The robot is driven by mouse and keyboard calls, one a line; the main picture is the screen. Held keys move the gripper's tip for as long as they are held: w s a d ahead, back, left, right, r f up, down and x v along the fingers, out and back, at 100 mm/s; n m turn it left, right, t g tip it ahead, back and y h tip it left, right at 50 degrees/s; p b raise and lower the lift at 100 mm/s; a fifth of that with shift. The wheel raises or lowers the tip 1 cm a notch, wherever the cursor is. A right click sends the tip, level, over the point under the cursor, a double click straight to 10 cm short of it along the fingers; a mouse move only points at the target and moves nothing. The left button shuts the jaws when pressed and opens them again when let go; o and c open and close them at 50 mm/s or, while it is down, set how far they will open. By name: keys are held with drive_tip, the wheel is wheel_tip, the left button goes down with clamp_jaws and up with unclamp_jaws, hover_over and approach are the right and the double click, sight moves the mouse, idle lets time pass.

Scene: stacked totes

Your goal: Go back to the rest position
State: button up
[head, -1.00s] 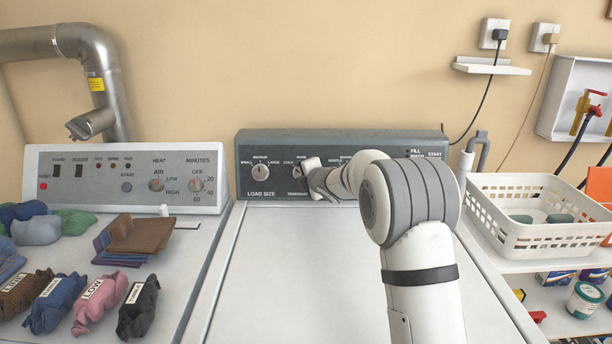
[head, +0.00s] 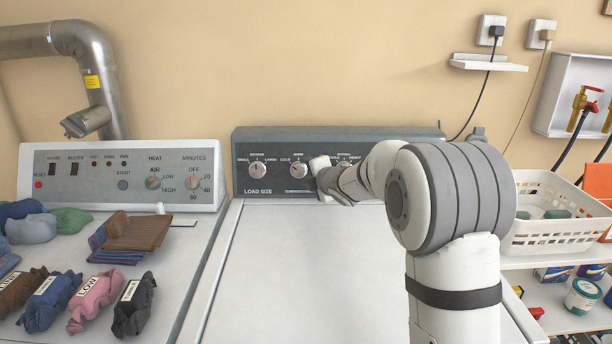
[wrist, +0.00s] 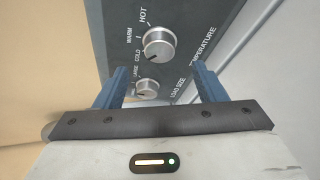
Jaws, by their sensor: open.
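My gripper shows in the wrist view (wrist: 158,88), with its two blue fingers apart and nothing between them. Beyond the fingers are the temperature knob (wrist: 159,43) and the load size knob (wrist: 146,87) of the washer panel, neither visibly gripped. In the head view my arm reaches over the washer toward its control panel (head: 270,182). The temperature knob (head: 299,170) and load size knob (head: 257,169) show left of my wrist. My fingers are hidden behind the wrist in the head view.
The washer lid (head: 300,270) is clear. A dryer panel (head: 120,175) stands left, with labelled cloth bundles (head: 90,300) and folded cloths (head: 132,235) before it. A white basket (head: 550,230) stands right, partly behind my arm. A small wall shelf (head: 488,64) and cords hang above.

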drive_tip(key=shift+s+d, duration=0.1)
drive_tip(key=shift+s, duration=0.1)
drive_tip(key=s+d+r+m+g+h+p, duration=0.35)
drive_tip(key=s+d+m+h, duration=0.25)
drive_tip(key=s+d+m, duration=0.8)
drive_tip(key=s+f+m+g+p, duration=0.1)
drive_tip(key=s+m+g, duration=0.1)
drive_tip(key=s, duration=0.8)
drive_tip(key=s+f+m+g+p, duration=0.1)
drive_tip(key=s+m, duration=0.4)
drive_tip(key=s, duration=0.5)
drive_tip(key=s+f+m+g+p, duration=0.1)
drive_tip(key=s+f+m+g, duration=0.1)
drive_tip(key=s, duration=0.9)
drive_tip(key=shift+a+f+m+g, duration=0.3)
drive_tip(key=shift+m+g, duration=0.6)
drive_tip(key=shift+g, duration=0.25)
drive_tip(key=shift+c, duration=0.4)
